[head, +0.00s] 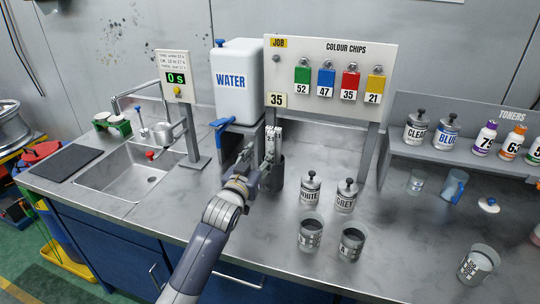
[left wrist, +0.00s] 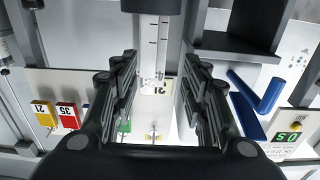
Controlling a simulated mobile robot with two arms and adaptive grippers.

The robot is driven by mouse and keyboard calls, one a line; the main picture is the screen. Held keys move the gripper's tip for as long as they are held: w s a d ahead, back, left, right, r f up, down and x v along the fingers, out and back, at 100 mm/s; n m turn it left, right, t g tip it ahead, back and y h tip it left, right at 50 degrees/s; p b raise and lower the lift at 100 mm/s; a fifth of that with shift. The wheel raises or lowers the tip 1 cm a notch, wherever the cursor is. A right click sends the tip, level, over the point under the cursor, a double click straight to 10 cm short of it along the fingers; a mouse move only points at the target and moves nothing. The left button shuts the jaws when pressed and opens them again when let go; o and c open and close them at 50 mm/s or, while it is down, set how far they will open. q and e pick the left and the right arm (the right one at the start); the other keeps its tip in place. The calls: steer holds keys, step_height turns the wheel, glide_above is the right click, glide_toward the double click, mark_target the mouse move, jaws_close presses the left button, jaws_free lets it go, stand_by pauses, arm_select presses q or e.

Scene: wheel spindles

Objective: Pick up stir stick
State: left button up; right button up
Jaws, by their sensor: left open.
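The stir stick (head: 273,142) is a pale flat strip with dark marks. It stands upright in a dark grey cylindrical holder (head: 272,181) on the bench, below the colour chip board. In the left wrist view the stick (left wrist: 153,45) shows between my finger pads, with the dark holder (left wrist: 152,5) at the top edge. My left gripper (head: 257,158) is at the stick's upper part, just above the holder. Its fingers (left wrist: 158,88) are open, one on each side of the stick, with a gap on both sides. The stick's lower end is hidden in the holder. My right gripper is not in view.
A white water container (head: 238,80) with a blue tap stands behind my gripper. The chip board (head: 330,65) stands behind the stick. WHITE (head: 311,190) and GREY (head: 346,196) tins and two open cups are to the right. A sink (head: 128,172) is at left.

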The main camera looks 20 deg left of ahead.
arm_select(q)
steer(key=w+p, duration=0.1)
steer(key=w, duration=0.5)
steer(key=shift+d, duration=0.25)
steer(key=shift+f, duration=0.1)
jaws_close()
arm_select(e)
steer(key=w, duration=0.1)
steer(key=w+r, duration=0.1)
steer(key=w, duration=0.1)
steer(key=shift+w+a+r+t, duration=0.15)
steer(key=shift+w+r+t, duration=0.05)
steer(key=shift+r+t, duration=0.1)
